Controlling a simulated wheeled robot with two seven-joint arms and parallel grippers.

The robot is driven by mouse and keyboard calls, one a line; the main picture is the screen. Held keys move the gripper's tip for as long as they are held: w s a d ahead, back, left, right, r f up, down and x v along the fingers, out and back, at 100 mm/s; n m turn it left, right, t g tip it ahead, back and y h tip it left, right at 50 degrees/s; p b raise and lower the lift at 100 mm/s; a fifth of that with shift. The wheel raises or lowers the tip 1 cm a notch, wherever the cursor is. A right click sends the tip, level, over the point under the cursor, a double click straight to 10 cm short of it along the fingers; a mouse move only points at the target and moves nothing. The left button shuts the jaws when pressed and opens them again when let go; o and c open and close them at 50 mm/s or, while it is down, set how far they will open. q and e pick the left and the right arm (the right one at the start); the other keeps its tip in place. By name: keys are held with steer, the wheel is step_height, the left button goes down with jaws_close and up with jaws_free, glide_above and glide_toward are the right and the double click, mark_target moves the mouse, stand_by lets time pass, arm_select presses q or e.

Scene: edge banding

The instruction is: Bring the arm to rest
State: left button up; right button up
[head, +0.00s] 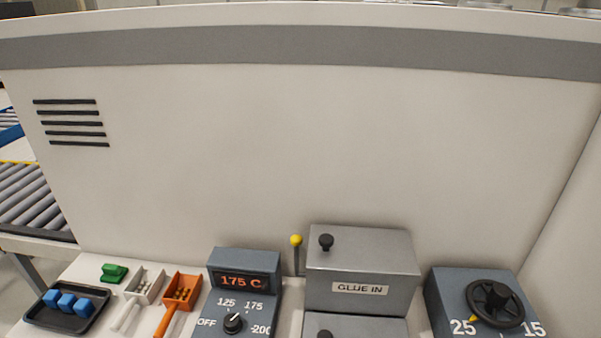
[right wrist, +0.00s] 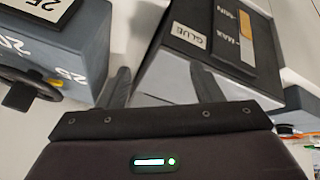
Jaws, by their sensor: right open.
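My right gripper (right wrist: 163,88) shows in the right wrist view with its two dark fingers spread apart and nothing between them. Its left finger is near the blue-grey handwheel box (right wrist: 85,45), and its right finger is near the dark glue box (right wrist: 190,60) marked GLUE, MAX and MIN. Whether either finger touches a box I cannot tell. Neither gripper shows in the head view, and my left gripper is in no view.
The head view shows a control box (head: 245,262) reading 175 C, a yellow-knobbed lever (head: 296,241), a GLUE IN box (head: 360,260) and a handwheel (head: 495,303). At left are a black tray (head: 45,318) with blue blocks, a green piece (head: 114,273), and white (head: 143,285) and orange (head: 180,290) scoops.

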steer(key=s+a+m+g+y, duration=0.1)
steer(key=s+a+m+g, duration=0.2)
steer(key=s, duration=0.2)
step_height(320, 180, down, 42)
steer(key=s+b, duration=0.2)
steer(key=b, duration=1)
steer(key=s+d+f+g+b, duration=0.1)
steer(key=s+d+f+b, duration=0.1)
steer(key=s+f+b, duration=0.3)
steer(key=s+d+f+n+g+b, duration=0.1)
steer(key=s+f+b, duration=0.4)
steer(key=s+f, duration=0.9)
step_height(320, 180, down, 9)
steer(key=shift+s+d+f, duration=0.15)
steer(key=shift+d+f, duration=0.05)
steer(key=shift+d, duration=0.15)
